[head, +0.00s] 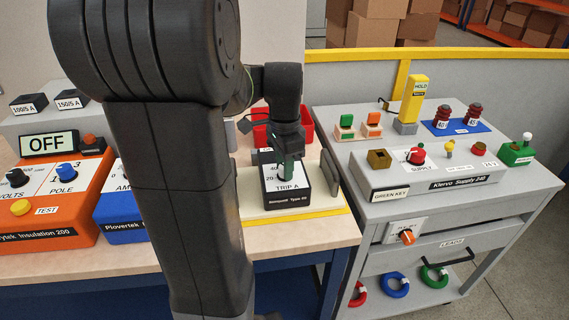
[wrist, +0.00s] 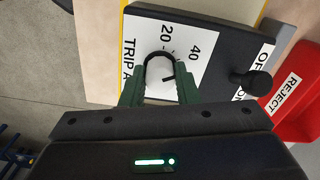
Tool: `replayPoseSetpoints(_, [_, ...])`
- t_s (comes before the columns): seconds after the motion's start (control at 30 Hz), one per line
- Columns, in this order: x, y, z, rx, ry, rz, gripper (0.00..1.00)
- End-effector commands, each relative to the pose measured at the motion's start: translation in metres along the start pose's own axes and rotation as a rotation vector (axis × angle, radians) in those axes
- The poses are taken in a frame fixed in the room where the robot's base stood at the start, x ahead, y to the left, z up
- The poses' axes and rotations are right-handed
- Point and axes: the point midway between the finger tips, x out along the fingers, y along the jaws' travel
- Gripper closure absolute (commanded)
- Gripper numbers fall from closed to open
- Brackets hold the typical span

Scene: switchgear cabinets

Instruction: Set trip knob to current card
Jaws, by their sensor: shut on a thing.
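The trip unit (head: 287,190) is a black box with a white dial face marked TRIP A, standing on a cream board with a yellow edge. In the wrist view its dial face (wrist: 205,40) shows 20 and 40 marks. The black trip knob (wrist: 157,64) sits between the green fingers of my gripper (wrist: 158,92), which is shut on it. In the head view my gripper (head: 289,165) comes down onto the dial from above. The fingers hide part of the knob, and I cannot read its pointer setting. I cannot make out a current card.
A black lever (wrist: 252,82) by ON/OFF lettering is beside the dial. A red REJECT bin (head: 306,125) stands behind the unit. Orange (head: 50,205) and blue (head: 118,215) testers are at left. A grey supply cart (head: 440,195) is at right. My arm covers the middle.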

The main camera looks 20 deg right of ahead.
Motion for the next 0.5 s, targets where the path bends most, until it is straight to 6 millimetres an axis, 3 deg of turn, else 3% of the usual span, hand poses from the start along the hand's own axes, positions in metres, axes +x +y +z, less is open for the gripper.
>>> replayPoseSetpoints(0.23, [-0.0014,-0.0007,-0.0011,-0.001,0.004,-0.003,0.95])
replayPoseSetpoints(0.27, [-0.0014,-0.0007,-0.0011,-0.001,0.004,-0.003,0.66])
replayPoseSetpoints(0.33, [-0.0013,-0.0006,-0.0009,-0.001,0.004,-0.003,0.52])
replayPoseSetpoints(0.5, [-0.0007,-0.0003,-0.0006,-0.001,0.002,-0.001,0.5])
